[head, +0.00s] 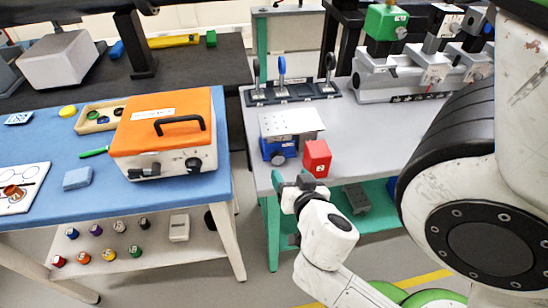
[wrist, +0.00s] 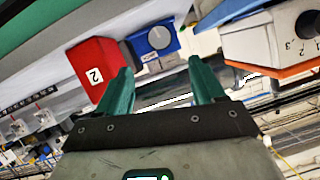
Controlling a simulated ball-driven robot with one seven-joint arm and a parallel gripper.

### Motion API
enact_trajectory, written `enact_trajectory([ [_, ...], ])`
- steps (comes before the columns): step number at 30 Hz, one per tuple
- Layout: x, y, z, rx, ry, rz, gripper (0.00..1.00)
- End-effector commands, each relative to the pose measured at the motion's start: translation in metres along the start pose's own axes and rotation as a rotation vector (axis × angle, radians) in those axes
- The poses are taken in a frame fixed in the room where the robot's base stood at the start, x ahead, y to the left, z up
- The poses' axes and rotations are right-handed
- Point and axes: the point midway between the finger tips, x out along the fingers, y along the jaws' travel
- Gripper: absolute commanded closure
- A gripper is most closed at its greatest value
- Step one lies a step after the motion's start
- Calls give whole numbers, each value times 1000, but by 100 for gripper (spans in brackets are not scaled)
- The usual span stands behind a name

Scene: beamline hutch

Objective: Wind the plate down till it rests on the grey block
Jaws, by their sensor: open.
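A pale perforated metal plate (head: 291,122) sits on top of a blue jack (head: 275,152) near the left edge of the grey bench. The jack's knob (head: 278,159) faces the front; the wrist view shows a round dial-like knob (wrist: 159,37) on the blue body. A greyish shape shows under the plate's right part; I cannot tell whether it is the grey block or whether the plate touches it. My gripper (head: 291,181) is in front of the bench edge, below the jack in the head view. In the wrist view its green fingers (wrist: 163,78) are apart with nothing between them.
A red block (head: 317,158) marked 2 stands just right of the jack, close to my gripper. An optics rail (head: 292,94) lies behind. The blue table (head: 60,212) with an orange-lidded box (head: 163,120) stands left, across a gap. Bare grey bench lies right of the red block.

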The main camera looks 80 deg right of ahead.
Motion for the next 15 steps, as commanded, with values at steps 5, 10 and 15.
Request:
enact_trajectory([
  [5, 22, -2, -2, 0, 1, -2, 32],
  [10, 54, -2, -3, 0, 1, -1, 32],
  [15, 82, -2, -2, 0, 0, 0, 32],
])
